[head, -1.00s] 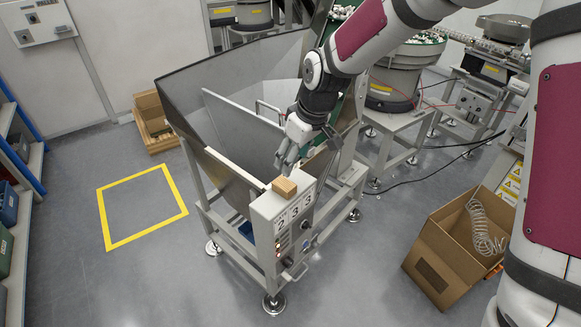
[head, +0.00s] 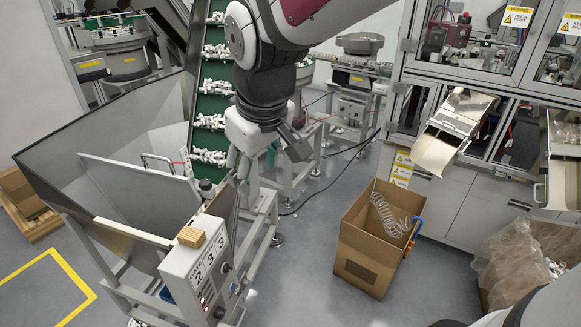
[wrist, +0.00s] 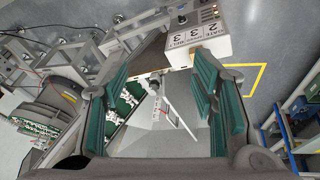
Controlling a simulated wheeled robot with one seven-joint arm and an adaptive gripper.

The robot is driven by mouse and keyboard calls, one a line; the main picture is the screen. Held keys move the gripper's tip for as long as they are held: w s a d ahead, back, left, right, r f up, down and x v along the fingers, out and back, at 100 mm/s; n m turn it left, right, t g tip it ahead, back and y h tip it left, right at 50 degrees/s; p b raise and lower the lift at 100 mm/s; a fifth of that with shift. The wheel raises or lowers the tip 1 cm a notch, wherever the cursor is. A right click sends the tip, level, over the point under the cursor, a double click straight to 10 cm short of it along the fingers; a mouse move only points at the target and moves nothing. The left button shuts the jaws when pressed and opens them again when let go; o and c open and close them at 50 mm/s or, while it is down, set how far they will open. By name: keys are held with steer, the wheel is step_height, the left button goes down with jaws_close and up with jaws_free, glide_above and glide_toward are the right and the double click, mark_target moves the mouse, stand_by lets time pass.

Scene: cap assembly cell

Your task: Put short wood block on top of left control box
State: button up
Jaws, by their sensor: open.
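The short wood block (head: 190,237) rests on the top of the light-grey control box (head: 185,268), near its back edge. The box is fixed to the front of the metal hopper and has numbered labels. My gripper (head: 238,168) hangs up and to the right of the block, apart from it, with nothing between its fingers. In the wrist view my gripper (wrist: 163,85) shows two green-padded fingers spread wide. The control box (wrist: 203,42) appears beyond them at the top, with the small brown block (wrist: 208,13) on it.
The hopper (head: 100,135) and a green conveyor (head: 212,105) with white parts stand beside my gripper. An open cardboard box (head: 365,255) with a coiled hose is on the floor to the right.

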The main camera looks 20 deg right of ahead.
steer(key=s+d+r+m, duration=0.1)
steer(key=s+d+m, duration=0.1)
steer(key=s, duration=0.5)
steer(key=s+d+r+m+t, duration=0.1)
steer(key=s+d+r+m, duration=0.1)
steer(key=s, duration=0.5)
steer(key=shift+d+m, duration=0.3)
steer(key=shift+d, duration=0.45)
steer(key=shift+w+f, duration=0.1)
steer(key=shift+w, duration=0.1)
